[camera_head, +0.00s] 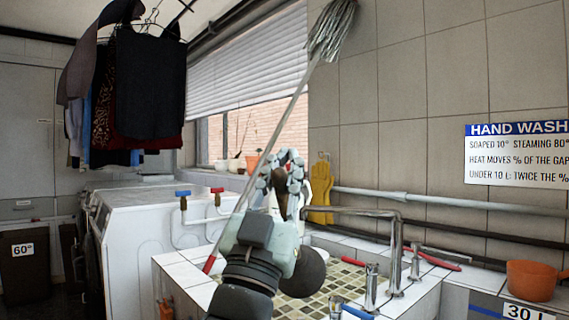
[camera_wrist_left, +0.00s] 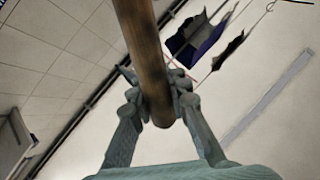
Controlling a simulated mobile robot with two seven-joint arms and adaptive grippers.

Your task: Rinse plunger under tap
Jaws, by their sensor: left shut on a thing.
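My left gripper (camera_head: 282,178) is raised in front of the tiled sink (camera_head: 345,282), at the left of the tap (camera_head: 395,240). It is shut on a brown wooden handle, which I take for the plunger's (camera_head: 279,192). In the left wrist view the fingers (camera_wrist_left: 160,112) close around this handle (camera_wrist_left: 143,42), which runs out of the top edge. A dark rounded shape (camera_head: 305,272) beside my wrist may be the plunger's cup; its link to the handle is hidden. The tap is a bent grey pipe reaching over the basin. I see no running water. My right gripper is not in view.
A mop (camera_head: 330,35) leans upright, its pole passing just behind my left gripper. Yellow gloves (camera_head: 320,195) hang at the wall. Short metal fittings (camera_head: 371,288) stand on the sink's front rim. An orange pot (camera_head: 532,280) is at the right, a white washing machine (camera_head: 135,225) at the left.

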